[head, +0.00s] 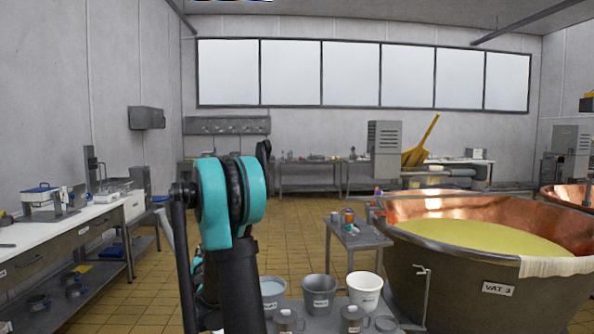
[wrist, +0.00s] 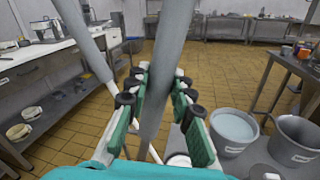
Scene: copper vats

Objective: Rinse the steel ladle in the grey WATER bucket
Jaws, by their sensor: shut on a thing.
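My gripper (wrist: 160,88) is shut on a long grey metal bar, which looks like the handle of the steel ladle (wrist: 173,42). The bar runs between the finger pads and out of the top of the wrist view; the ladle's bowl is not seen. The grey WATER bucket (head: 272,292) looks to be the left one of the row, with pale blue liquid in it. It also shows in the wrist view (wrist: 233,132), right of my gripper and apart from it. Its label is too small to read. In the head view my arm hides the gripper.
Another grey bucket (head: 319,292) and a white bucket (head: 364,291) stand to its right. Small mugs (head: 352,320) stand in front. The copper vat (head: 490,270) is at right, a small side table (head: 357,237) behind. A workbench (head: 80,232) lines the left; tiled floor between is clear.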

